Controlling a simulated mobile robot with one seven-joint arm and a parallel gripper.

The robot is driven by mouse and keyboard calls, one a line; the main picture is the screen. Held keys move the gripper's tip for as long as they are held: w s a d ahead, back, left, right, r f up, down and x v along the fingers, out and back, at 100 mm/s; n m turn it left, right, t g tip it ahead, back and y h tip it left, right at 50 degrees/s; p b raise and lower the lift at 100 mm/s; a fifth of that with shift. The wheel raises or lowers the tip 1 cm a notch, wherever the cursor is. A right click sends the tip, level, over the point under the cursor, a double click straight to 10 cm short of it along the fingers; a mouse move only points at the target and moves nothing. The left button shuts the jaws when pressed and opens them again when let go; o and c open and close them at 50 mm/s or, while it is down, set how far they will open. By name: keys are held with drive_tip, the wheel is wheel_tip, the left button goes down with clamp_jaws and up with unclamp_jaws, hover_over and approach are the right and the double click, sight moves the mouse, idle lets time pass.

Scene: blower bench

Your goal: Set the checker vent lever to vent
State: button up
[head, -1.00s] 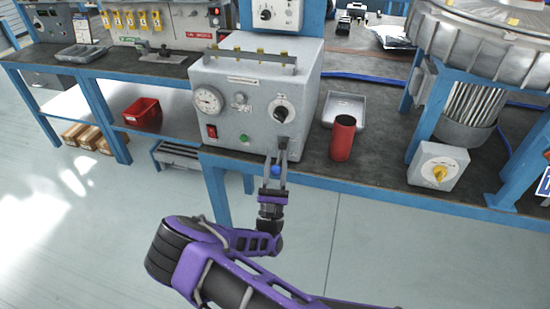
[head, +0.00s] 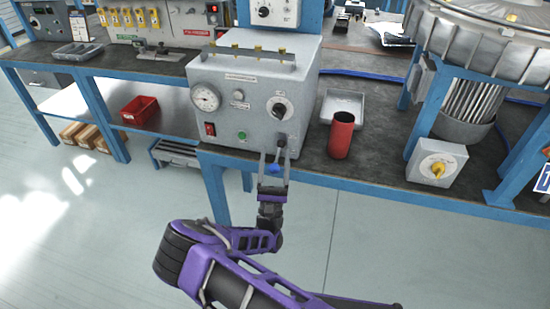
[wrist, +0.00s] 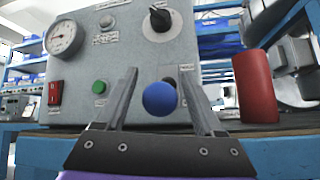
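The checker (head: 255,95) is a grey box on the bench with a gauge, a red switch, a green button and a black rotary knob (head: 279,108). A lever with a blue ball end (head: 272,169) sticks out from the lower right of its front, below the knob; its dark mount (head: 281,140) shows on the panel. The blue ball also shows in the wrist view (wrist: 159,98). My gripper (head: 274,158) is open, with one finger on each side of the ball and visible gaps. The small labels by the lever are unreadable.
A red cylinder (head: 341,135) stands right of the checker, in front of a pale tray (head: 343,104). A grey box with a yellow knob (head: 436,163) is further right. The blue bench edge (head: 350,182) runs below. The floor in front is clear.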

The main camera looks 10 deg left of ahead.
drive_tip(key=v, duration=1.7)
drive_tip(key=shift+f, duration=0.15)
drive_tip(key=shift+s, duration=0.15)
